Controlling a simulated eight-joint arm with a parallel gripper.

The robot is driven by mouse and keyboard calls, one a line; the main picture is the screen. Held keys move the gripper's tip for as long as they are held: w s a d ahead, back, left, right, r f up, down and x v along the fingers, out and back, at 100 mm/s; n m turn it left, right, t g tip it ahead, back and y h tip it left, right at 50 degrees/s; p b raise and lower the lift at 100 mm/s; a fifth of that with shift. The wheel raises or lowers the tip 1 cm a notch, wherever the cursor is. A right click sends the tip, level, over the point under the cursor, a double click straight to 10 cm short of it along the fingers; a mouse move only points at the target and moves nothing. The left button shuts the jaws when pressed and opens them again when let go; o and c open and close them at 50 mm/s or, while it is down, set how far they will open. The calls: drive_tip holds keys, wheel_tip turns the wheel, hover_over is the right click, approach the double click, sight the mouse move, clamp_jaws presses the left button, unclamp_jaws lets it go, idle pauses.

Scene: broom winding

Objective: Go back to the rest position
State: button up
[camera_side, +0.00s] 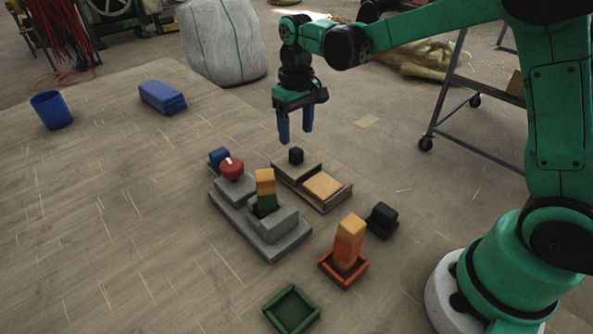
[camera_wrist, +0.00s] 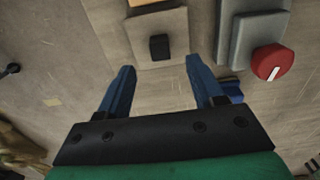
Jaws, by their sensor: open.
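My gripper (camera_side: 296,125) is in the air above the back of the work area, its two blue fingers pointing down and apart. The wrist view shows the same open fingers (camera_wrist: 158,92) with nothing between them. Below it in the side view, a small black block (camera_side: 296,155) sits on the back part of a wooden tray (camera_side: 317,203). The black block also shows in the wrist view (camera_wrist: 159,47), beyond the fingertips. The gripper does not touch it.
A grey fixture (camera_side: 285,245) holds an orange and green block stack (camera_side: 266,188) and a red knob (camera_side: 232,168). An orange stack (camera_side: 349,242) stands in a red-orange tray (camera_side: 328,270). A green tray (camera_side: 292,310), a black object (camera_side: 381,220), a blue cup (camera_side: 51,110) and blue blocks (camera_side: 162,97) are around.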

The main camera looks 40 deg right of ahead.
drive_tip(key=s+r+t, duration=0.4)
drive_tip(key=s+t, duration=0.3)
drive_tip(key=s, duration=0.5)
drive_tip(key=shift+a+r, duration=0.25)
drive_tip(key=shift+r, duration=0.15)
